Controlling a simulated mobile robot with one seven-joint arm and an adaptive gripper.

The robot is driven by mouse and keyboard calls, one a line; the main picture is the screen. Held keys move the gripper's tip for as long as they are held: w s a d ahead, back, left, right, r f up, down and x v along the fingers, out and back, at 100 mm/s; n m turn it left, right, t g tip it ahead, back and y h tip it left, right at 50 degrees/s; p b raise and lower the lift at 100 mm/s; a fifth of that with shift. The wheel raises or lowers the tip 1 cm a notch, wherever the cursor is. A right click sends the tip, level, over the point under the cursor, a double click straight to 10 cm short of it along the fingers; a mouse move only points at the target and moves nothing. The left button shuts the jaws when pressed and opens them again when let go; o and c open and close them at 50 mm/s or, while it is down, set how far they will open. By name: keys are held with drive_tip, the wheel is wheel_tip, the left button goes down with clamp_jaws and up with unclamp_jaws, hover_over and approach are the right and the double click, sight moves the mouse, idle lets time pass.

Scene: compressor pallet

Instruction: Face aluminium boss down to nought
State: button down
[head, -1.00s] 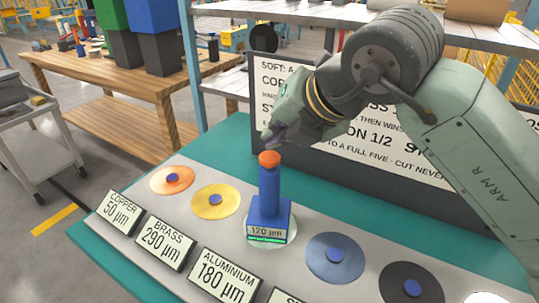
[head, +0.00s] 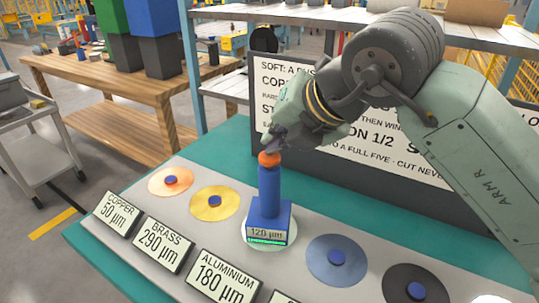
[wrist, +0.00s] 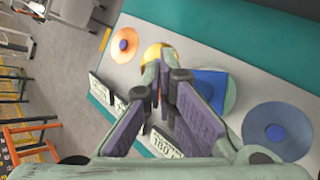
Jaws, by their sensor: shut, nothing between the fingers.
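A blue square-based tool with a post (head: 268,190) and an orange knob (head: 269,160) stands upright on the pale disc (head: 248,238), third in the row. Its small display (head: 267,234) reads 120 µm above a green strip. The aluminium card (head: 222,277) in front reads 180 µm. My gripper (head: 273,146) is shut and empty, its tips at the top of the knob; I cannot tell whether they touch. In the wrist view my gripper (wrist: 163,78) points down, partly hiding the blue tool (wrist: 210,88) on its pale disc.
Copper (head: 171,181) and brass (head: 215,204) discs lie left, with cards 50 µm (head: 118,212) and 290 µm (head: 162,245). Blue-grey (head: 336,260) and dark (head: 413,285) discs lie right. A sign board (head: 380,150) stands behind, partly hidden by my arm.

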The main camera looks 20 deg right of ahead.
drive_tip(key=shift+f+b, duration=0.55)
drive_tip(key=shift+b, duration=0.05)
idle(0.4)
drive_tip(key=shift+r, duration=0.15)
drive_tip(key=shift+r+p, duration=0.6)
drive_tip(key=shift+r, duration=0.4)
drive_tip(key=shift+r+p, duration=1.45)
drive_tip(key=shift+r, duration=1.1)
